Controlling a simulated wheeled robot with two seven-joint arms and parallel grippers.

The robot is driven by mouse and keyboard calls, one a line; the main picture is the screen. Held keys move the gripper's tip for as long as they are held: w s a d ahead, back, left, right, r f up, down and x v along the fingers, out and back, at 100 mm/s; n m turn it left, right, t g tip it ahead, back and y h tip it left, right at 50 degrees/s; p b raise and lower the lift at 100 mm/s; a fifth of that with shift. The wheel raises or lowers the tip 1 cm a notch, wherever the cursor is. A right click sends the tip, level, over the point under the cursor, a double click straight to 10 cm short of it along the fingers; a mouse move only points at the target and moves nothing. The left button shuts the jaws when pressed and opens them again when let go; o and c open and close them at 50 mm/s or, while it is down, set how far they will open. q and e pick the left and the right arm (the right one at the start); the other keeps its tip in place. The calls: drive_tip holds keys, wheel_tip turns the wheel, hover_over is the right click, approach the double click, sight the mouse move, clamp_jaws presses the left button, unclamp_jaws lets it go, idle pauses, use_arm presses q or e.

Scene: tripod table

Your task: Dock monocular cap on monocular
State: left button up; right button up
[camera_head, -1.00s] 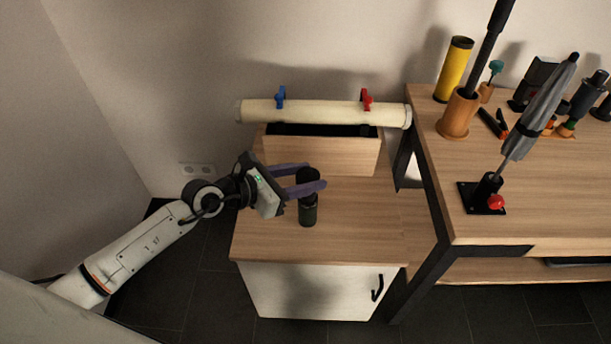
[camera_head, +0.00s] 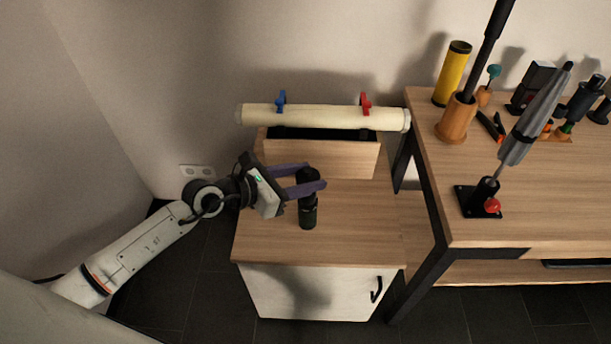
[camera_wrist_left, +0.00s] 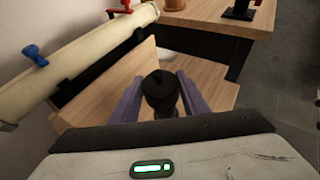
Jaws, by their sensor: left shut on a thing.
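My left gripper (camera_head: 306,187) comes in from the left above the low wooden cabinet (camera_head: 365,235). Its two purple fingers are shut on a black cap-like piece (camera_head: 308,175). A dark green and black monocular (camera_head: 307,216) stands upright on the cabinet top, directly below the held piece. The two line up as one column; I cannot tell whether they touch, because a finger crosses in front. In the left wrist view the round black top of the held piece (camera_wrist_left: 160,88) sits between the fingers and hides most of the monocular. My right gripper is not in view.
A cream tube (camera_head: 325,117) with a blue and a red clip lies along the wooden box (camera_head: 320,157) at the back of the cabinet. A higher workbench (camera_head: 560,205) at right carries a yellow cylinder (camera_head: 452,73) and a lever with a red knob (camera_head: 492,205). The cabinet's right top is clear.

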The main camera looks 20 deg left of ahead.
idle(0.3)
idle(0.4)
use_arm(q)
drive_tip(key=o, duration=0.7)
drive_tip(key=shift+o, duration=0.2)
drive_tip(key=shift+s+a, duration=0.1)
